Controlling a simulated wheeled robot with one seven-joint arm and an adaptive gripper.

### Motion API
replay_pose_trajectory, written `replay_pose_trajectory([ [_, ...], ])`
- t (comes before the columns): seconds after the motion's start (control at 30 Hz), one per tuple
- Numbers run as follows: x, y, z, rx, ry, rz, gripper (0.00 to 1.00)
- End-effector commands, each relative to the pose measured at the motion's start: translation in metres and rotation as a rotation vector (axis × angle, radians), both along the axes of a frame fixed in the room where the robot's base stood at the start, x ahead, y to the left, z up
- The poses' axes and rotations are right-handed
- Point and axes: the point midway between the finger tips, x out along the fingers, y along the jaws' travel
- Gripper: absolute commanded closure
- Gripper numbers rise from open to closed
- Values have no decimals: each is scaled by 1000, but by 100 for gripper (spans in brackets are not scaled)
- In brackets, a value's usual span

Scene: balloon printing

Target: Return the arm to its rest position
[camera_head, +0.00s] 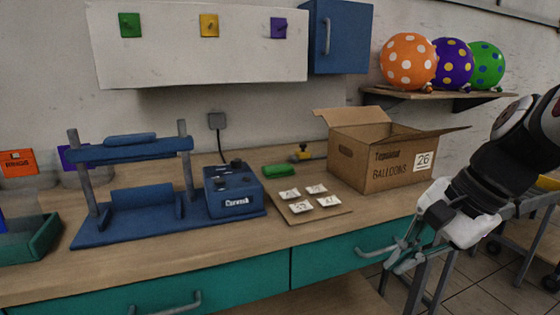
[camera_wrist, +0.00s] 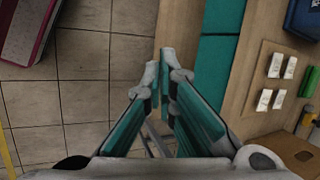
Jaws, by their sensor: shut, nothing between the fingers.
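My gripper (camera_head: 397,262) is at the right in the head view, in front of the bench's teal drawer front and below the cardboard box. Its fingers look closed together with nothing between them. In the wrist view my gripper (camera_wrist: 167,58) points away with its fingertips close together, above the floor beside the bench edge. My arm comes in from the right edge of the head view and slopes down to the gripper. The gripper appears apart from the bench, though the exact gap is hard to tell.
Drawer handles (camera_head: 375,252) stick out. Balloons (camera_head: 408,61) sit on a shelf.

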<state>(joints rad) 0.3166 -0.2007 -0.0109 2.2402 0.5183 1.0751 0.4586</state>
Motion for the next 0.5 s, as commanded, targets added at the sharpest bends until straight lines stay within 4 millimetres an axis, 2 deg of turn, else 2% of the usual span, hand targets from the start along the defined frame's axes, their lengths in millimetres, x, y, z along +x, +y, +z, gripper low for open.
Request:
replay_pose_trajectory([
  [0.03,-23,10,3,-48,-16,99,100],
  [0.2,-97,21,1,-216,-41,427,100],
  [0.3,-131,20,-4,-301,-48,587,100],
  [0.5,-179,9,-13,-429,-52,816,100],
])
